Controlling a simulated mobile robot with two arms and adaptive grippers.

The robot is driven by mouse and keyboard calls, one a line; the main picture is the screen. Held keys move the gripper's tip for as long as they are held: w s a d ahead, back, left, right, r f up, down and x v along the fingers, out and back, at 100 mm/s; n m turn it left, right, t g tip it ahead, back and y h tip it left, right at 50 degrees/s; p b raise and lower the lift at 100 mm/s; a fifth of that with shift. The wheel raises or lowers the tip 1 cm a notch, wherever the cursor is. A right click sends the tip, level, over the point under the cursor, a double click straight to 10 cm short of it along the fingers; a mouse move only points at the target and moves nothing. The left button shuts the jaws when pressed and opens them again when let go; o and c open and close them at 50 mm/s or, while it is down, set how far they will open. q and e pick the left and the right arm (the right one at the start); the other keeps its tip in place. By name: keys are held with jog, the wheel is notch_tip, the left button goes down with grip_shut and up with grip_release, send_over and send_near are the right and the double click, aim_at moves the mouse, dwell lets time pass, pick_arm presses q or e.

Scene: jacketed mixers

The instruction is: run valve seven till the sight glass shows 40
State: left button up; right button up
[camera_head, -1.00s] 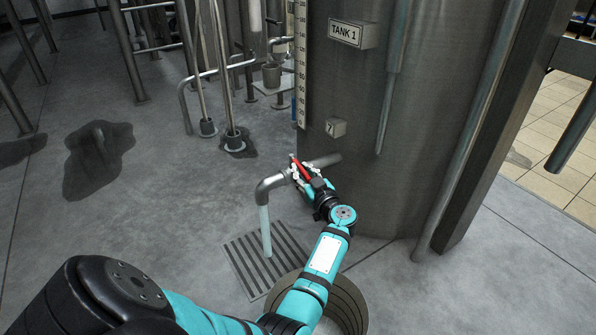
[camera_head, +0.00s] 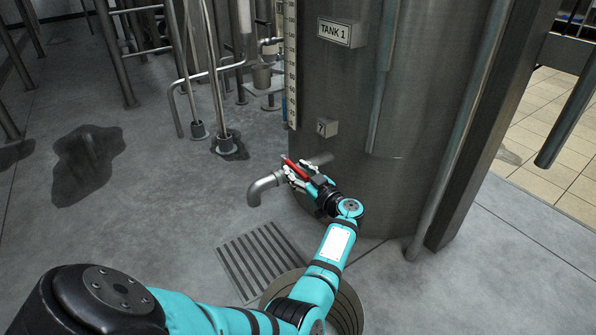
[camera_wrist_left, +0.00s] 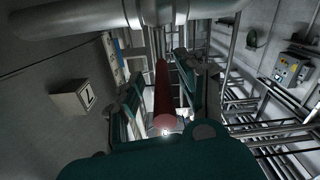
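Tank 1 (camera_head: 425,95) is a large steel vessel with a plate marked 7 (camera_head: 327,128) low on its wall. The sight glass scale (camera_head: 291,70) runs up its left side; a bluish strip shows near the bottom, but I cannot read the level. Valve seven's outlet pipe (camera_head: 262,188) bends down over the floor, with no stream below it. Its red handle (camera_head: 295,168) lies slanted across the pipe. My left gripper (camera_head: 297,175) is at the handle. In the left wrist view the handle (camera_wrist_left: 162,95) stands between the spread fingers, with gaps visible. My right gripper is not in view.
A floor grate (camera_head: 255,255) and a round drain (camera_head: 345,305) lie below the outlet, partly behind my arm. Dark wet patches (camera_head: 85,165) mark the floor at left. Pipes and posts (camera_head: 215,80) stand behind; a steel post (camera_head: 470,150) stands right of the tank.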

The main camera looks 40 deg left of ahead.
pick_arm(q)
notch_tip(320, 180, up, 9)
jog(key=shift+r, duration=0.5)
dwell(0.8)
dwell(0.5)
